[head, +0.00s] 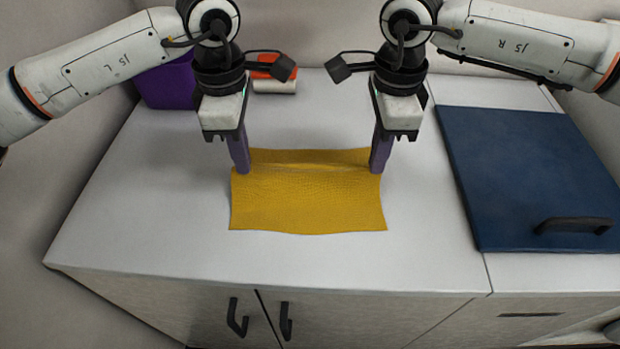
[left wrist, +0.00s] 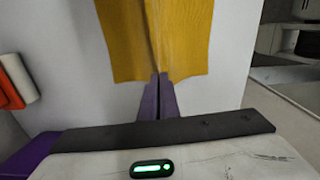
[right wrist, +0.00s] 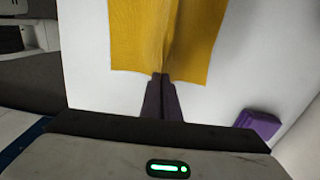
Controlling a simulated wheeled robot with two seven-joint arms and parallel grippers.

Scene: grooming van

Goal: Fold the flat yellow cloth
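The yellow cloth (head: 307,203) lies on the white counter, with a raised crease running across it between my two grippers. My left gripper (head: 243,171) is at the cloth's left edge, pointing down, its purple fingers closed on the end of the crease. My right gripper (head: 377,171) is at the right edge in the same way. In the left wrist view the cloth (left wrist: 185,40) and in the right wrist view the cloth (right wrist: 140,40) rise to a ridge that meets the closed fingertips. The material between the fingers is mostly hidden.
A purple bin (head: 168,88) stands at the back left of the counter (head: 150,215). An orange and white item (head: 274,87) lies at the back, partly behind my left gripper. A blue panel with a dark handle (head: 530,170) lies at the right. The counter in front of the cloth is clear.

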